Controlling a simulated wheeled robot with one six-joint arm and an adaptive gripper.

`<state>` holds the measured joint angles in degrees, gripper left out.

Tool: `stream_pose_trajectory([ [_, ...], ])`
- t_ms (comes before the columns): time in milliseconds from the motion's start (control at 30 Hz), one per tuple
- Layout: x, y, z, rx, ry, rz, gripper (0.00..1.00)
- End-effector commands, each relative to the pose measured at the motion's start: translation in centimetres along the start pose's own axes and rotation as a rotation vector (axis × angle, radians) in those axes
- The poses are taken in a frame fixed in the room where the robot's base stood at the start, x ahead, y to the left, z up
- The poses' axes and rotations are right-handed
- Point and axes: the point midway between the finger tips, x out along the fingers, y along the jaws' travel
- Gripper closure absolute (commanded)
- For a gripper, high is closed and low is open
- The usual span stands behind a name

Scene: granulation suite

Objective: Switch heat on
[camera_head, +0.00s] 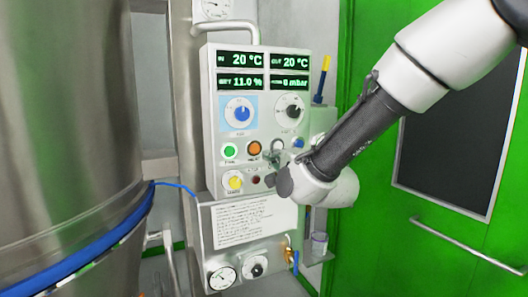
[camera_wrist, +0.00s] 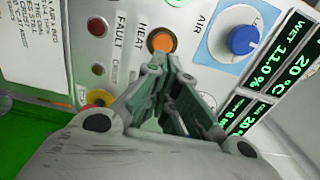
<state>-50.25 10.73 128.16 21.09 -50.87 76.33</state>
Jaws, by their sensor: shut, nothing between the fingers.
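The orange heat button (camera_head: 254,148) sits in the middle of the control panel (camera_head: 207,150), beside a green button. In the wrist view the orange button (camera_wrist: 162,40) has a dark rim, and the word HEAT is printed next to it. My gripper (camera_head: 273,158) is at the panel, just right of and below the orange button in the head view. In the wrist view my gripper (camera_wrist: 158,64) has its fingers closed together, with the tips just below the button. I cannot tell whether they touch it. The gripper looks empty.
A blue air dial (camera_head: 238,112) and a black dial (camera_head: 290,107) are above the buttons. The green button (camera_head: 229,151), a yellow knob (camera_head: 235,183) and a red fault lamp (camera_wrist: 97,26) are close by. A large steel vessel (camera_head: 70,120) stands at the left.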

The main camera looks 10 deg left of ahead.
Motion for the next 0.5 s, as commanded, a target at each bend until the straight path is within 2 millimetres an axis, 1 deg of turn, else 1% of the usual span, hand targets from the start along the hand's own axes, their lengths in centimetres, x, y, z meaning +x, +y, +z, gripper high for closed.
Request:
stream_pose_trajectory([
  [33,1.1,0.1,-0.1,0.000,0.002,0.001,1.00],
  [200,4.2,0.1,0.0,-0.001,0.001,0.000,1.00],
  [333,5.7,0.1,0.0,0.000,0.001,0.001,1.00],
  [500,6.5,0.0,0.0,0.000,0.000,0.000,1.00],
])
